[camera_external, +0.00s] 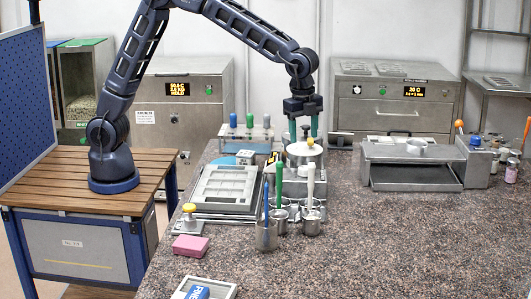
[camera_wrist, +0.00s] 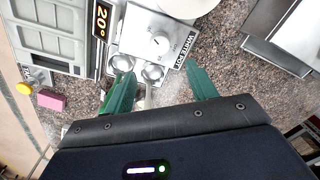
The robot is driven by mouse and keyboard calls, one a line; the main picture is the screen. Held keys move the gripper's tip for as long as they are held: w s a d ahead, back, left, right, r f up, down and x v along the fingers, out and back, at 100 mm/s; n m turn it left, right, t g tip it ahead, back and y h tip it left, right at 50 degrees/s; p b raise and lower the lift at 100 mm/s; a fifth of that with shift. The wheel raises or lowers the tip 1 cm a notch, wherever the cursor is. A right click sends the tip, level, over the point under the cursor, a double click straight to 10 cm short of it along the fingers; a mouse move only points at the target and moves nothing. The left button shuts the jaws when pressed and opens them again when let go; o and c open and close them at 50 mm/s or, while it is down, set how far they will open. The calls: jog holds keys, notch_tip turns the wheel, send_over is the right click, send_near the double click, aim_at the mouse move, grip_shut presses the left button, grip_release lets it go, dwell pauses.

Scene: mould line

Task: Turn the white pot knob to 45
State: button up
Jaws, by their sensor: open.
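The white pot knob (camera_wrist: 160,43) is a round pale dial on the steel front panel of the pot unit, above a "WHITE POT" label (camera_wrist: 182,50). A small display beside it (camera_wrist: 102,20) reads 20°. In the external view, the pot unit (camera_external: 318,185) carries a pale round pot (camera_external: 304,150); I cannot make out the knob there. My gripper (camera_wrist: 158,70) has its two green fingers spread apart with nothing held between them. The knob appears beyond the fingertips, apart from them. In the external view my gripper (camera_external: 304,128) points down by the pot.
Cups with green- and white-handled tools (camera_external: 279,185) stand in front of the unit. A grey framed tray (camera_external: 225,188) lies left. A pink block (camera_external: 190,246) and yellow-knobbed item (camera_external: 188,218) lie nearer. The counter's front right is clear.

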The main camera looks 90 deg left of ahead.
aim_at(305, 167)
jog(key=f+n, duration=0.1)
jog(key=f, duration=0.2)
jog(key=f+n, duration=0.1)
jog(key=f, duration=0.3)
jog(key=f+n+g, duration=0.1)
jog(key=f, duration=0.2)
jog(key=shift+w+a+f+h, duration=0.25)
jog(key=shift+w+f+h, duration=0.05)
jog(key=shift+f+h, duration=0.1)
jog(key=shift+c, duration=0.5)
jog(key=c, duration=0.9)
jog(key=shift+n, duration=0.8)
